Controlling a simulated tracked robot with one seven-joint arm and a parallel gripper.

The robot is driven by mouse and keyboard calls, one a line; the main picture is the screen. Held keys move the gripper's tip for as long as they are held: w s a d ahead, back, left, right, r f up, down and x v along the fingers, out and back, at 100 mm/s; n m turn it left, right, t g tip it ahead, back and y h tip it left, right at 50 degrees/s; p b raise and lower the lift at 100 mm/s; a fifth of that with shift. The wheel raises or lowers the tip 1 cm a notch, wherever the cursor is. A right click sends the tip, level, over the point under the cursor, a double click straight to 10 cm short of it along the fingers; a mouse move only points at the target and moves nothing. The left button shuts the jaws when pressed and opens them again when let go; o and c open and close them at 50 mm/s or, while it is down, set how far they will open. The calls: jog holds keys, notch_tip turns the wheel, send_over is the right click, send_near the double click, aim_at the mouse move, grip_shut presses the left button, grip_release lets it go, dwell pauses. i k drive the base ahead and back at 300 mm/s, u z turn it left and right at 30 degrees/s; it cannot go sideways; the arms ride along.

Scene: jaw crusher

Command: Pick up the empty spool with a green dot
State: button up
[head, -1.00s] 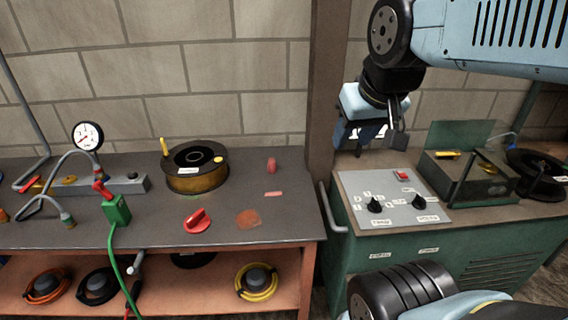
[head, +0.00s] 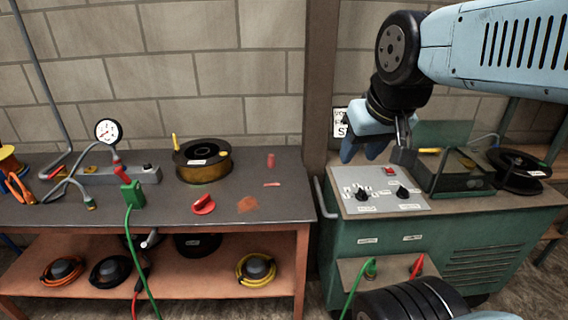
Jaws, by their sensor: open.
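A black spool wound with brown-gold wire (head: 203,170) stands on the workbench top, with a white label and a yellow handle. A black spool (head: 519,170) with a white label lies at the right end of the green cabinet. A dark spool (head: 197,244) sits on the lower shelf, partly in shadow. An orange-yellow spool (head: 10,160) is cut off at the left edge. I cannot make out a green dot on any of them. My gripper (head: 374,148) is open and empty, above the back left of the green cabinet, apart from all spools.
The workbench (head: 110,205) carries a gauge (head: 108,131), a green clamp (head: 132,194) and a red knob (head: 203,205). Coiled orange, black and yellow cables lie on its lower shelf (head: 210,268). The green cabinet (head: 450,240) has a control panel (head: 380,190) and a clear-sided box (head: 455,170).

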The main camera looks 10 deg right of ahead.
aim_at(523, 179)
jog(key=k, duration=0.4)
jog(key=u, duration=0.15)
jog(key=i, duration=0.95)
jog(key=u, duration=0.95)
jog(key=i, duration=0.1)
jog(key=z, duration=3.1)
jog(key=k, duration=0.2)
